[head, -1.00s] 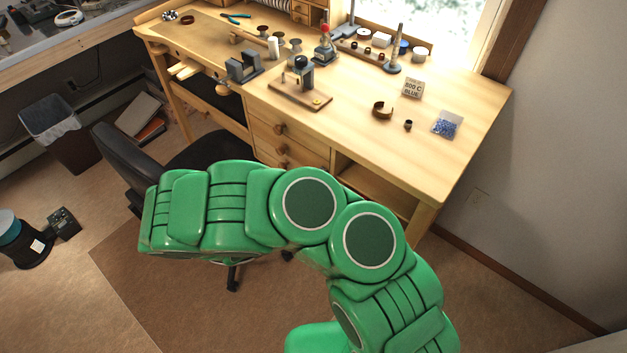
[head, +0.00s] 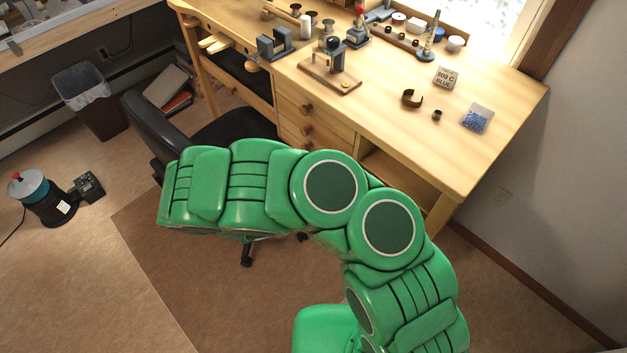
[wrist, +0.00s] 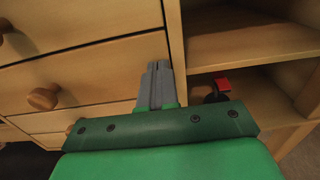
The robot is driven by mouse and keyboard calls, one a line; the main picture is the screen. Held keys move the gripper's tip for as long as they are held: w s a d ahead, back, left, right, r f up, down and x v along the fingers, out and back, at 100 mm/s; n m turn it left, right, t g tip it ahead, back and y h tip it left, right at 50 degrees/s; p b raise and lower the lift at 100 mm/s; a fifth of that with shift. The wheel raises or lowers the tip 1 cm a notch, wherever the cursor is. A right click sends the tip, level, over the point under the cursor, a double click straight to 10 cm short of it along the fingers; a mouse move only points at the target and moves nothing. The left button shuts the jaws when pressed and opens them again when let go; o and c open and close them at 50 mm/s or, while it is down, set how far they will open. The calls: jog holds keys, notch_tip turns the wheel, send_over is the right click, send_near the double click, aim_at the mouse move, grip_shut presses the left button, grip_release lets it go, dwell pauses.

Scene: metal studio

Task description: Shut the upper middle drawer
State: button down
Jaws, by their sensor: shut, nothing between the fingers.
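The desk's drawer stack shows in the head view, with its top drawer (head: 327,108) and round wooden knobs. It looks nearly flush there; any small gap cannot be told. In the wrist view an upper drawer front (wrist: 95,22) fills the top left, with a knob at the left edge. Another drawer front (wrist: 105,78) with a wooden knob (wrist: 43,96) lies below it. My gripper (wrist: 158,66) is shut and empty, its grey fingertips in front of the right end of the lower of these fronts. Contact cannot be told. In the head view my green arm hides the gripper.
An open shelf (wrist: 235,45) lies right of the drawers, with a red-topped dark object (wrist: 220,88) in a lower compartment. A black chair (head: 150,125) stands left of my arm, partly hidden. The desktop (head: 400,140) carries several tools. A bin (head: 92,105) stands farther left.

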jog(key=v, duration=1.3)
jog(key=s+d+r+m+g, duration=0.2)
jog(key=d+r+m+g, duration=0.4)
jog(key=d+r+m, duration=0.15)
jog(key=s+d+r+m+g, duration=0.3)
jog(key=d+r+m+g, duration=0.3)
jog(key=r+m+g, duration=0.15)
jog(key=s+a+r+m+g+y, duration=0.1)
jog(key=s+a+r+m+y, duration=0.1)
jog(key=s+r+m+y, duration=0.4)
jog(key=s+a+r+m+g+y, duration=0.1)
jog(key=s+a+r+m+y, duration=0.25)
jog(key=s+r+y, duration=0.35)
jog(key=s+d+r+m, duration=0.2)
jog(key=s+d, duration=0.6)
jog(key=d, duration=0.1)
jog(key=shift+s+r+t, duration=0.3)
jog(key=shift+r+t, duration=0.05)
jog(key=shift+t, duration=0.1)
jog(key=shift+d+m, duration=0.1)
jog(key=shift+m, duration=0.15)
dwell(0.6)
